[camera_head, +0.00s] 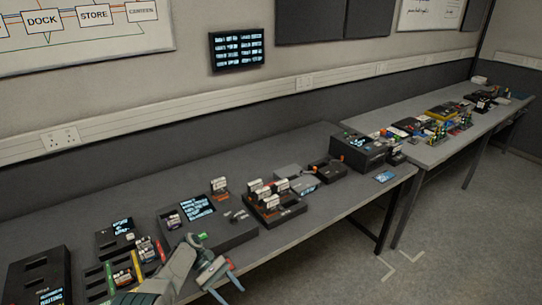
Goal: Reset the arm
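My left arm (170,275) reaches in from the bottom left, over the front edge of the near table. Its gripper (229,292) is at the table's front edge, with two thin fingers spread apart and nothing visible between them. The fingers point down towards the lower right. My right gripper is not in view. The arm hides part of the table and the devices behind it.
The near table (320,215) carries a black console with a lit screen (198,207), a rack of upright modules (272,200) and a large dark box (362,150). A second table (440,150) stands beyond, crowded with small parts. Floor (440,250) at right is clear.

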